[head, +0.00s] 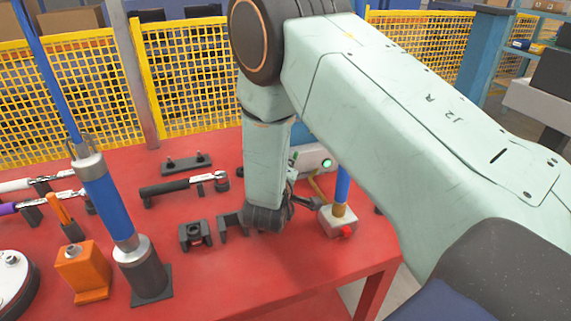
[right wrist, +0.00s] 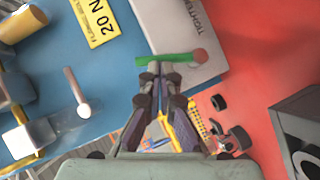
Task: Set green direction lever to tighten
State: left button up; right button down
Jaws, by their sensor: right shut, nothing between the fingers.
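In the right wrist view the green lever (right wrist: 170,58) lies across the edge of a pale grey housing (right wrist: 178,28), with a round red end at its right. Part of the word "TIGHTEN" shows on the housing. My right gripper (right wrist: 160,72) is shut and empty, its tips right at the lever's left part; I cannot tell whether they touch it. In the head view my right gripper (head: 304,200) is partly hidden by my wrist, near a pale housing (head: 315,158) with a green light. My left gripper is not in view.
The red table (head: 225,275) holds a blue cylindrical tool (head: 108,203), an orange block (head: 82,270), a black clamp block (head: 195,234), a torque wrench (head: 180,186) and a small grey box with a red button (head: 338,221). A yellow mesh fence (head: 190,85) stands behind.

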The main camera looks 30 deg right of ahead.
jog(key=shift+d, duration=0.1)
jog(key=shift+s+d+f+m+g+y+p, duration=0.1)
jog(key=shift+s+d+m+g+y+p, duration=0.1)
jog(key=shift+d+m+y+p, duration=0.95)
jog(key=shift+s+d+m+g+y+p, duration=0.2)
jog(key=shift+m+y+p, duration=0.45)
jog(key=shift+p, duration=1.1)
jog(key=shift+d+f+m+y+p, duration=0.2)
jog(key=shift+m+y+p, duration=0.1)
jog(key=shift+m+y, duration=0.35)
jog(key=shift+y, duration=0.35)
